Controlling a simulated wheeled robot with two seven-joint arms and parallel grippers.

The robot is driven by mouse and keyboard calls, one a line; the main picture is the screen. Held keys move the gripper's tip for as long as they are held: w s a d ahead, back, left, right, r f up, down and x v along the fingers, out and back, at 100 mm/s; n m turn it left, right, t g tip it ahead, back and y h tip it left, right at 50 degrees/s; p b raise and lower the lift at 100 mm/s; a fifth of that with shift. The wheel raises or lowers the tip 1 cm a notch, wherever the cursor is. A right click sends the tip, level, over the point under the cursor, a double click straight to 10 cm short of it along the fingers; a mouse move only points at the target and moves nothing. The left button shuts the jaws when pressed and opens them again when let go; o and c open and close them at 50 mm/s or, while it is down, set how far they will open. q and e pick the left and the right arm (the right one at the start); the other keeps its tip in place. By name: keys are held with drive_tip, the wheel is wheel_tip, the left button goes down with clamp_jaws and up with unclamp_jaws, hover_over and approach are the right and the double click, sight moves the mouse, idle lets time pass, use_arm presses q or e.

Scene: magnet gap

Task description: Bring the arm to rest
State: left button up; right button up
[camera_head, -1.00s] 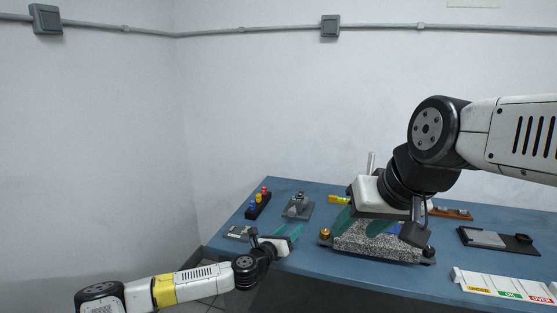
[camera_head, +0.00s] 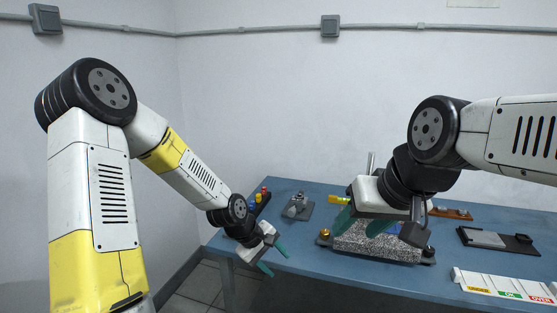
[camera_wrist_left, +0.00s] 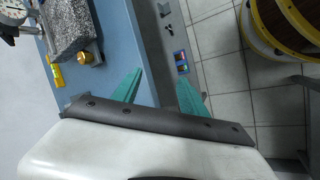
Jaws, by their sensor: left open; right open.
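My left gripper (camera_head: 272,258) is open and empty at the table's near left edge in the head view, its green fingers apart. In the left wrist view its two green fingers (camera_wrist_left: 160,92) are spread, with the table edge and the tiled floor beyond them. My right gripper (camera_head: 362,224) is open, with green fingers, over the speckled grey stone block (camera_head: 372,243) on the blue table (camera_head: 330,275). I cannot tell from the head view whether it touches the block. Nothing shows between the fingers of either gripper.
A dark holder with coloured knobs (camera_head: 263,196) and a grey metal fixture (camera_head: 298,206) stand at the back left. A dark tray (camera_head: 498,240) and a white strip labelled UNDER, OK, OVER (camera_head: 507,287) lie at right. A yellow-rimmed round container (camera_wrist_left: 290,25) stands on the floor.

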use_arm(q)
drive_tip(key=s+a+r+m+y, duration=0.3)
drive_tip(key=a+r, duration=0.3)
drive_tip(key=r, duration=0.3)
drive_tip(key=s+a+r+m+t, duration=0.1)
drive_tip(key=s+a+r+m, duration=0.1)
drive_tip(key=s+r, duration=0.6)
drive_tip(key=s+a+r+m+t, duration=0.2)
drive_tip(key=s+a+r, duration=0.3)
drive_tip(key=s+r, duration=0.3)
drive_tip(key=shift+s+r+m, duration=0.35)
drive_tip(key=shift+m, duration=0.25)
